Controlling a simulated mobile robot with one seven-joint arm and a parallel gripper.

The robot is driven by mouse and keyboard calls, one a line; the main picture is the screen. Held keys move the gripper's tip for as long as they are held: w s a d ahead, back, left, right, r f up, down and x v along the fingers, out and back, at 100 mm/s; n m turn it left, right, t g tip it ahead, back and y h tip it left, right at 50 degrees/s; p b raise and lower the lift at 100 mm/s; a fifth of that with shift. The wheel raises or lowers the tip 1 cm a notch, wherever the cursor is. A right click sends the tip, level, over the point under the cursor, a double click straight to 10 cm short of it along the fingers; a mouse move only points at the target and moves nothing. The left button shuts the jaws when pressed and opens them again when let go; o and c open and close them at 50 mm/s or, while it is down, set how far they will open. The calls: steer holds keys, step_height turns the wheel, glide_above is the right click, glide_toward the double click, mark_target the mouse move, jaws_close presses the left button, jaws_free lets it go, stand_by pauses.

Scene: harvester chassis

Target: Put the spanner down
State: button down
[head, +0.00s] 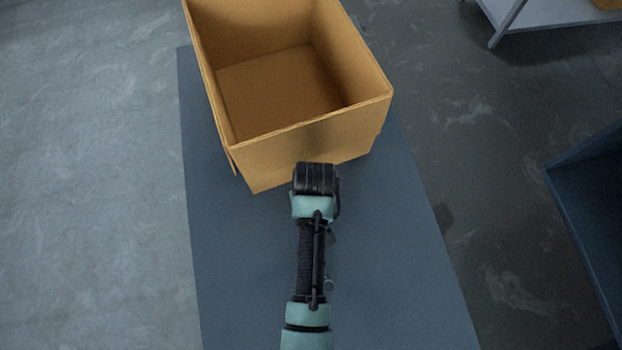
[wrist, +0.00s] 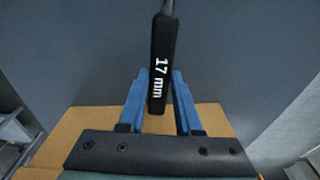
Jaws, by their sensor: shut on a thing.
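The spanner (wrist: 163,50) has a black handle marked "17 mm" and a grey metal shank that runs out of the top of the wrist view. My gripper (wrist: 158,84) has two blue fingers, shut on the lower part of the handle. In the head view my arm reaches up to the near wall of a cardboard box; my fingers and the spanner are hidden there. The spanner's jaw end is out of view.
The open cardboard box (head: 310,137) looks empty and stands on a blue-grey mat (head: 390,240). It also shows low in the wrist view (wrist: 65,150). A dark blue bin (head: 590,205) is at the right, a grey table (head: 545,14) at the top right. The mat beside my arm is clear.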

steer(key=shift+f, duration=0.45)
steer(key=shift+f, duration=0.15)
steer(key=c, duration=0.6)
jaws_free()
